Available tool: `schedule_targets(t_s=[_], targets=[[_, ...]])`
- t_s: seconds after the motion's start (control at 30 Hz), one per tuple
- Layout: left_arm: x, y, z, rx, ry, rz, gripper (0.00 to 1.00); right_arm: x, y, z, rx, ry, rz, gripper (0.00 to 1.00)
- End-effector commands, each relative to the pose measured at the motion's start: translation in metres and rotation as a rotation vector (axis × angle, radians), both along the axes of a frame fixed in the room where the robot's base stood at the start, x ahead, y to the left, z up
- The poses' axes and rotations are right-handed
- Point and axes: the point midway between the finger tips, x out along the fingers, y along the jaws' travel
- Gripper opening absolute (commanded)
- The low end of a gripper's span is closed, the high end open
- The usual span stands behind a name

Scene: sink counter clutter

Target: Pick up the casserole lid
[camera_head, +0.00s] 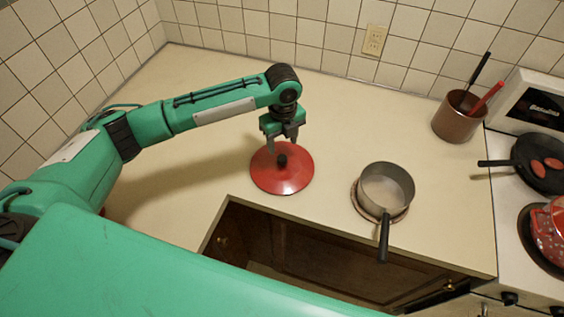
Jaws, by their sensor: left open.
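The casserole lid (290,181) is a shallow red disc with a black knob (282,160) at its centre. It lies on the cream counter near the counter's front inner corner. My left gripper (283,150) points down over the lid's far part, with its fingers apart close to the knob. Whether the fingers touch the knob or lid, I cannot tell. My right gripper is not in view.
A grey saucepan (386,187) stands on a round mat to the right, its handle over the front edge. A brown utensil pot (458,117) stands farther right, beside the stove with a black pan (541,160) and red pot (549,232). The counter left of the lid is clear.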

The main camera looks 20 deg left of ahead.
Motion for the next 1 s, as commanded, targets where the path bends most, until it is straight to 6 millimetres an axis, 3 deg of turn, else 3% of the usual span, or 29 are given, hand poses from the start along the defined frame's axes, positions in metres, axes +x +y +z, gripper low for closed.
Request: schedule_targets(t_s=[0.2, 0.3, 0.53, 0.8, 1.0], targets=[[-0.002, 0.000, -0.012, 0.000, 0.004, 0.001, 0.54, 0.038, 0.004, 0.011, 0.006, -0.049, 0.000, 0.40], [-0.003, 0.000, -0.024, 0.001, 0.004, 0.000, 0.54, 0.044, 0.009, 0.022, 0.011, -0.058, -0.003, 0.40], [-0.003, 0.000, -0.054, 0.000, 0.001, 0.001, 0.54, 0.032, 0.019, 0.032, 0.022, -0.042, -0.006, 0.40], [-0.003, 0.001, -0.059, 0.000, 0.000, 0.000, 0.54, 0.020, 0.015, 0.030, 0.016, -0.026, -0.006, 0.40], [-0.003, 0.000, -0.059, 0.000, 0.000, 0.000, 0.16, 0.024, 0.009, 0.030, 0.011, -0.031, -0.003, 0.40]])
